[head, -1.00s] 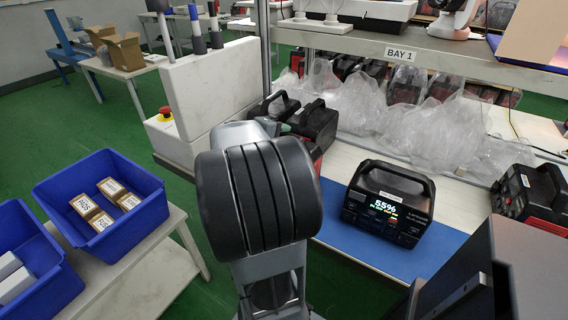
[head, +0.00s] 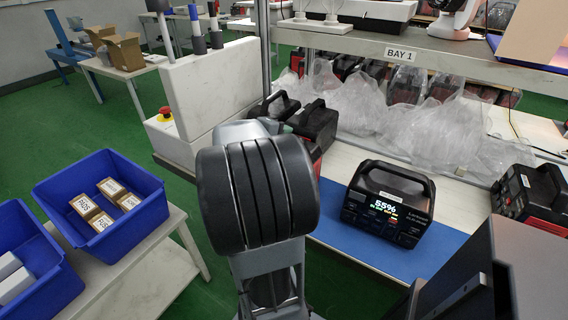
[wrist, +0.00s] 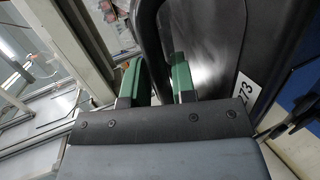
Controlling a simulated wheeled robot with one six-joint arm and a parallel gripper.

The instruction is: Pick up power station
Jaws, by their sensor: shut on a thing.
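My gripper (wrist: 156,82) has green-lined fingers, one on each side of the black handle (wrist: 150,35) of a dark power station. It is shut on that handle. The body of this power station (wrist: 215,45) fills the middle of the wrist view, with a white "273" label at its right. In the head view my arm hides most of the gripper. A black and red power station (head: 316,122) stands just behind the arm there. Another power station (head: 388,212), with a lit display reading 55%, stands upright on a blue mat (head: 338,232) to the right.
A white shelf (head: 440,60) marked BAY 1 overhangs the bench, with clear plastic wrap (head: 350,105) under it. A further power station (head: 532,195) stands at the right. Blue bins (head: 130,235) with small boxes are on a table at left. A white block (head: 210,85) stands behind.

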